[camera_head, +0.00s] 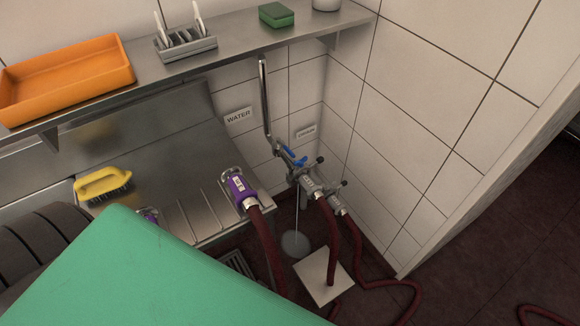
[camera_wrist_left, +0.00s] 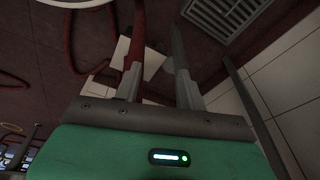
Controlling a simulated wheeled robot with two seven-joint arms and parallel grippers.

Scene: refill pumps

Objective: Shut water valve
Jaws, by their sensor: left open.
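The water valve (camera_head: 293,157) shows in the head view with a blue handle, at the foot of a vertical steel pipe on the tiled wall, near the WATER label (camera_head: 238,116). The handle lies slanted; I cannot tell from this whether the valve is open. Hose couplings (camera_head: 310,187) hang below it. My left gripper (camera_wrist_left: 157,70) shows in the left wrist view, open, with nothing between its fingers, above the floor. The valve is not recognisable in that view. My green arm cover fills the lower left of the head view. My right gripper is in neither view.
A purple-handled nozzle on a dark red hose (camera_head: 262,235) stands left of the valve by the steel sink. A shelf (camera_head: 240,38) with an orange tray (camera_head: 66,80) runs above. A yellow brush (camera_head: 103,184) lies at left. A floor grate (camera_wrist_left: 222,14) shows beyond my fingers.

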